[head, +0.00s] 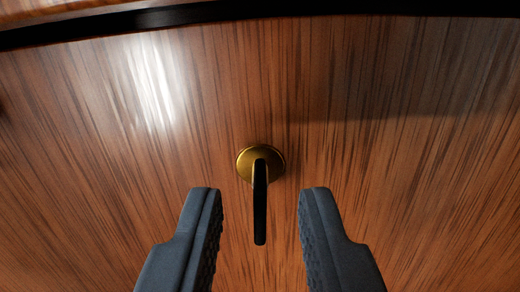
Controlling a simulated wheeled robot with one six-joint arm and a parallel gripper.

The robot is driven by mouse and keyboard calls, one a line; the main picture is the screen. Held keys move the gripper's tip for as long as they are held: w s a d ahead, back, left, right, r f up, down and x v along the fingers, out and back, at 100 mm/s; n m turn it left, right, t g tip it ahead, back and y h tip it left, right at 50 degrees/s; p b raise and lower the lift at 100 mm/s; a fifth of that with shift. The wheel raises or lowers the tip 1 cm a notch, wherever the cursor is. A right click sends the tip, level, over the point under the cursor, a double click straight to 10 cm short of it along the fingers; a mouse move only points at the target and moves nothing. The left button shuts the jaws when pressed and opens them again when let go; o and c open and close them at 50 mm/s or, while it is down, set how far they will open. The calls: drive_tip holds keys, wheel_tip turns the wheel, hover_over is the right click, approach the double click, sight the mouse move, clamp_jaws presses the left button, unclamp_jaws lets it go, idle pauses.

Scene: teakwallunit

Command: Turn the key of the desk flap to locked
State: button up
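The desk flap (400,130) is a glossy teak-coloured wooden panel that fills most of the head view. A round brass lock plate (245,163) sits on it near the middle. The key (260,205) projects from the plate toward me and shows as a narrow dark upright bar, seen nearly edge-on. My gripper (260,205) is open, with one dark ridged finger on each side of the key and a clear gap to both. Neither finger touches the key in this view. Which lock position the key is in I cannot tell.
A dark gap (260,12) runs along the top of the flap, with a wooden edge (60,10) above it at the upper left. The flap's surface around the key is bare. A bright reflection lies at the upper left.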

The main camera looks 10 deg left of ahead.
drive_tip(key=shift+w, duration=0.85)
clamp_jaws()
